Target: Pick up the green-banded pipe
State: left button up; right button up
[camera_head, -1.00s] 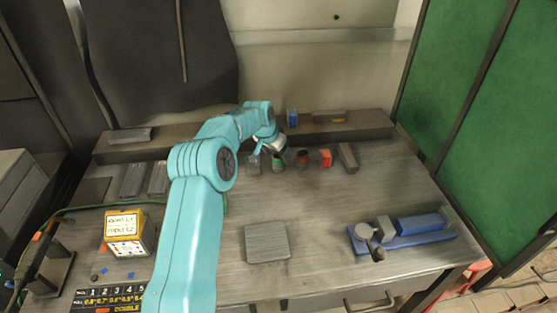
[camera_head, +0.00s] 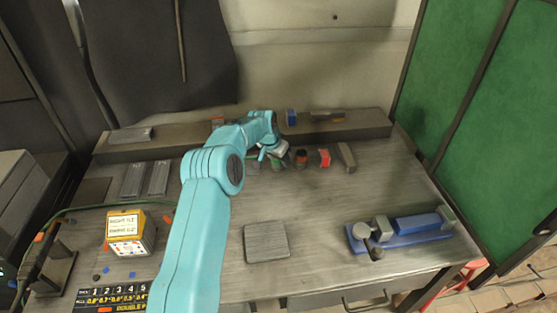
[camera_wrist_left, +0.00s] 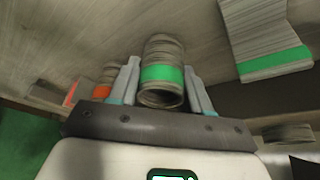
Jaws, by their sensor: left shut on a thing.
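The green-banded pipe (camera_wrist_left: 162,72) is a short grey threaded cylinder with a bright green band, seen large in the left wrist view. My left gripper (camera_wrist_left: 163,88) is shut on it, with one finger on each side. In the head view my left gripper (camera_head: 272,153) is at the row of small parts near the back ledge, and the pipe (camera_head: 277,163) shows only partly below it. I cannot tell whether the pipe is clear of the table. My right gripper is not in view.
An orange-banded pipe (camera_head: 301,158) and a red-marked block (camera_head: 323,159) stand close to the right. A green-banded grey block (camera_wrist_left: 262,40) is close by in the wrist view. The raised ledge (camera_head: 365,123) runs behind. A blue vise-like fixture (camera_head: 405,237) is at front right.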

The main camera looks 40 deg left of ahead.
pick_arm(q)
notch_tip(320, 180, up, 11)
jog(key=shift+w+f+b, duration=0.1)
jog(key=shift+f+b, duration=0.1)
jog(key=shift+b, duration=0.1)
notch_tip(320, 180, up, 9)
jog(key=p, duration=0.4)
jog(key=shift+r+p, duration=0.2)
jog(key=shift+p, duration=0.1)
